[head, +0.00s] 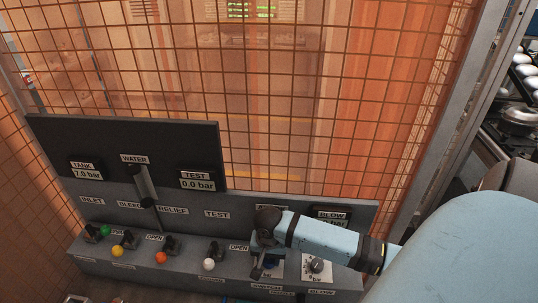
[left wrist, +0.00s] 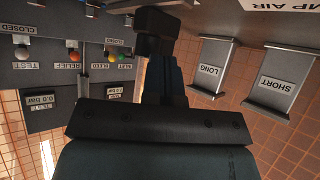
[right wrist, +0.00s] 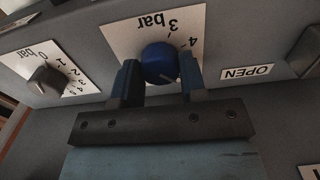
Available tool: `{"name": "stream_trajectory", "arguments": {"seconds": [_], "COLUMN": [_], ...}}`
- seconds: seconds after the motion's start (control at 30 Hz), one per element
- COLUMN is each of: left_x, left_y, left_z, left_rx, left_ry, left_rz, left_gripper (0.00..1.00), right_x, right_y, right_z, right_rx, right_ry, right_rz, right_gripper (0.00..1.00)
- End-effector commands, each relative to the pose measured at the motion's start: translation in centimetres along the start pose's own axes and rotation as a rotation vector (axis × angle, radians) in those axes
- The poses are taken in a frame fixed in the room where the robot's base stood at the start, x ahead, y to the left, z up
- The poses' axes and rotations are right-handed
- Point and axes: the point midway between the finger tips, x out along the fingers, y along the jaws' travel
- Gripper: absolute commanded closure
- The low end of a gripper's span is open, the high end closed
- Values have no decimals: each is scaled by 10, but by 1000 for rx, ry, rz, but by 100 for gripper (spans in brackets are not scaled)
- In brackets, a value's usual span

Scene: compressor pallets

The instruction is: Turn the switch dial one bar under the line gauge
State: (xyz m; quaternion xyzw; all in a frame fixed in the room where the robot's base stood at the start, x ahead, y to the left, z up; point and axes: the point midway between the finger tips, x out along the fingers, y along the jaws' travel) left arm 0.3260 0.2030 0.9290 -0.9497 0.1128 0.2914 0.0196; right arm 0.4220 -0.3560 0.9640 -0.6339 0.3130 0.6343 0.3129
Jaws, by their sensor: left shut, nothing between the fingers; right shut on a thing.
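The blue switch dial (right wrist: 160,62) sits on a white scale plate (right wrist: 122,38) marked bar, with 3 and 4 showing. My right gripper (right wrist: 160,80) is shut on this dial, one finger on each side. A light mark shows on the knob's edge, but I cannot tell its exact setting. In the head view my right gripper (head: 266,258) covers most of the switch dial. The line gauge is hidden behind my right gripper; only a sliver of its label shows. My left gripper (left wrist: 157,22) is shut and empty, away from the dials.
The blow dial (head: 316,266) is right beside the switch dial. The blow gauge (head: 332,215) is partly covered. The tank gauge (head: 86,171) reads about 7.8 bar and the test gauge (head: 197,181) 0.0 bar. Several valve levers stand left of my right gripper. Orange mesh fencing is behind.

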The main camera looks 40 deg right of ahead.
Motion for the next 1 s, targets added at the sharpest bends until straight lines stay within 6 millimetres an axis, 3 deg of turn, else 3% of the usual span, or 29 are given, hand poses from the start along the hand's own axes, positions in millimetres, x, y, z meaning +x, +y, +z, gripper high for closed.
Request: {"name": "stream_trajectory", "arguments": {"seconds": [1.0], "left_x": [1], "left_y": [-1], "left_z": [0], "left_rx": [0], "left_ry": [-1], "left_rz": [-1], "left_gripper": [100], "right_x": [-1], "right_y": [-1], "right_z": [-1], "right_rx": [-966], "right_ry": [3], "right_rz": [1], "right_gripper": [85]}}
